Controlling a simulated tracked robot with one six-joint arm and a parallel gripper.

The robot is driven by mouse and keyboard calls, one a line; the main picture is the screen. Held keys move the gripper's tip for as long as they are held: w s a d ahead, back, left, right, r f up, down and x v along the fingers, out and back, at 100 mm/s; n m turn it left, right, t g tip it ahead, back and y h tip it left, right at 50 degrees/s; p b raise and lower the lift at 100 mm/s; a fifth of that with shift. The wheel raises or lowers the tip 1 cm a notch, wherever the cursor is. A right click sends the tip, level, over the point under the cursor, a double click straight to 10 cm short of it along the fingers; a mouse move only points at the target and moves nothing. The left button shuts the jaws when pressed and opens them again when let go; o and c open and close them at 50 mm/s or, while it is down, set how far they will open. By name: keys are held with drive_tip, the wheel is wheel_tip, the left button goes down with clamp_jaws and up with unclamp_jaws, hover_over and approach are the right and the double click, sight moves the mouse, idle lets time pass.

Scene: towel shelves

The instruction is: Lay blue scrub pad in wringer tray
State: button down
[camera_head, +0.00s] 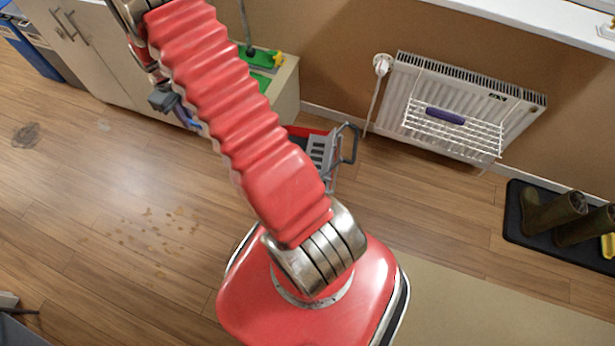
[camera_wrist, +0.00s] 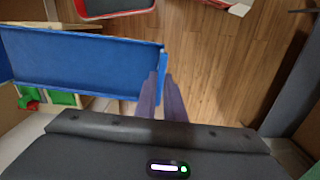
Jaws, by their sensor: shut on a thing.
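The blue scrub pad (camera_wrist: 85,60) shows in the wrist view as a large flat blue panel, with its right edge between my fingertips. My gripper (camera_wrist: 162,90) is shut on that edge, and the pad reaches out to the left. In the head view my gripper (camera_head: 188,117) is left of my red arm, above the floor by the cabinet, and only a small bit of blue shows there. The grey slotted wringer tray (camera_head: 317,152) is on a red bucket (camera_head: 302,130), partly hidden behind my arm. The pad is apart from the tray.
A grey handle (camera_head: 349,145) rises beside the wringer. A cabinet (camera_head: 92,50) with green items stands at the back left. A radiator (camera_head: 400,88) carries a wire rack with a purple item. Boots (camera_head: 552,212) stand on a dark mat.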

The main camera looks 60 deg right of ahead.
drive_tip(key=s+d+f+n, duration=0.1)
drive_tip(key=s+d+f, duration=0.4)
drive_tip(key=f, duration=0.3)
drive_tip(key=s+d+f, duration=0.5)
drive_tip(key=f, duration=0.3)
drive_tip(key=s+d+f+n, duration=0.1)
drive_tip(key=s+d+f, duration=0.35)
drive_tip(key=f, duration=0.45)
drive_tip(key=shift+n, duration=0.6)
drive_tip(key=s+f, duration=0.6)
drive_tip(key=s+d+f, duration=0.1)
drive_tip(key=s+f, duration=1.1)
drive_tip(key=s, duration=0.1)
drive_tip(key=shift+d, duration=0.15)
drive_tip(key=shift+s+d+f, duration=0.2)
drive_tip(key=shift+s+d, duration=0.35)
drive_tip(key=shift+s, duration=0.25)
drive_tip(key=shift+s+d+f, duration=0.2)
drive_tip(key=shift+s, duration=0.25)
drive_tip(key=shift+w, duration=0.1)
